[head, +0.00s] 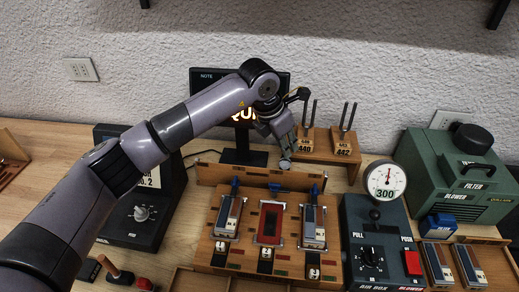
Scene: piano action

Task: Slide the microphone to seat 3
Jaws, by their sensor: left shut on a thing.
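My left gripper (286,146) reaches down behind the wooden seat board (205,257), near its raised back rail (222,176). It is shut on a small grey piece with a rounded end, which seems to be the microphone (285,163); the fingers hide most of it. It sits at the rail, roughly behind the middle and right seats. The left seat (228,216) and the right seat (314,226) hold grey-topped blocks. The middle seat (270,224) shows a red bed. The seat numbers are too small to read. My right gripper is not in view.
Two tuning forks (309,118) stand in a wooden block close behind the gripper. A dark display (243,157) is partly hidden by my arm. A dial gauge (385,181) on the air box and a green blower (454,172) stand at right. Loose blocks (437,262) lie at front right.

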